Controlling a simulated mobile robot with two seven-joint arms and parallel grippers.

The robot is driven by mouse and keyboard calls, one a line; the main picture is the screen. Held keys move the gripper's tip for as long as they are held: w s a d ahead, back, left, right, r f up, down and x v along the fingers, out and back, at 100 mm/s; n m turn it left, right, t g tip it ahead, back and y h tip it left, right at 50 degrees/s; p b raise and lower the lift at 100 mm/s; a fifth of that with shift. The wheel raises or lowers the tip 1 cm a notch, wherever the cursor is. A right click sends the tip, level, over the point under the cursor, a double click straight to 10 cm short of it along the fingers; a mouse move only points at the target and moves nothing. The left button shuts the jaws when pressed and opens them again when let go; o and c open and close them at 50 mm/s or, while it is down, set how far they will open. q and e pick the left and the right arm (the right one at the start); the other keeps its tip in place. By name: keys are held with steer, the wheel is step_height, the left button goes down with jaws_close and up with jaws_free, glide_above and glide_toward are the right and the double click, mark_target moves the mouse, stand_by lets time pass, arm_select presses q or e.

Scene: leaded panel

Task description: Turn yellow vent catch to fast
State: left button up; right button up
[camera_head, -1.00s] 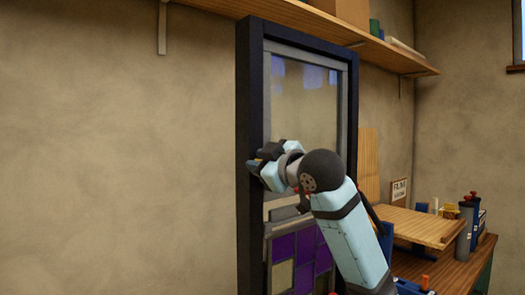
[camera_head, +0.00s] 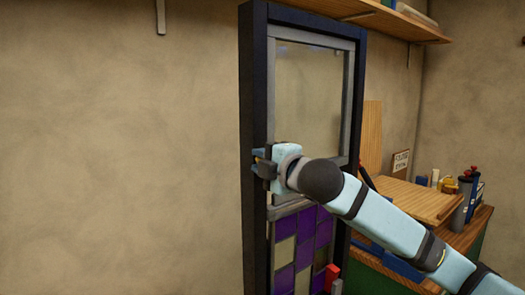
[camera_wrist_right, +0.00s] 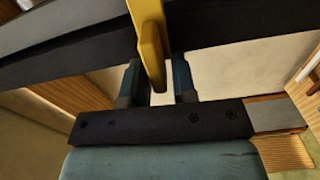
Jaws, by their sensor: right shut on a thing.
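The yellow vent catch (camera_wrist_right: 151,45) shows in the right wrist view as a flat yellow bar in front of a dark frame bar. My right gripper (camera_wrist_right: 156,78) is shut on it, with one finger on each side. In the head view my right gripper (camera_head: 262,164) is at the left side of the dark-framed leaded panel (camera_head: 257,90), about mid-height. There the gripper hides most of the catch. I cannot read any fast mark. My left gripper is in neither view.
The panel has a clear upper pane (camera_head: 305,85) and purple and pale squares (camera_head: 303,240) below. A red block (camera_head: 332,277) sits low on it. A workbench (camera_head: 465,235) with a wooden board (camera_head: 415,200) and bottles stands at right. A shelf (camera_head: 380,20) runs above.

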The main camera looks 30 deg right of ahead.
steer(key=shift+n, duration=0.3)
steer(key=shift+f, duration=0.1)
steer(key=o, duration=0.7)
steer(key=shift+s+d+b, duration=0.15)
steer(key=shift+s+b, duration=1.45)
steer(key=shift+s, duration=0.7)
steer(key=shift+s+d+b, duration=0.2)
steer(key=shift+s+b, duration=1.35)
steer(key=shift+s, duration=0.7)
steer(key=shift+s+d+b, duration=0.15)
steer(key=shift+s+b, duration=1.45)
steer(key=shift+s, duration=0.7)
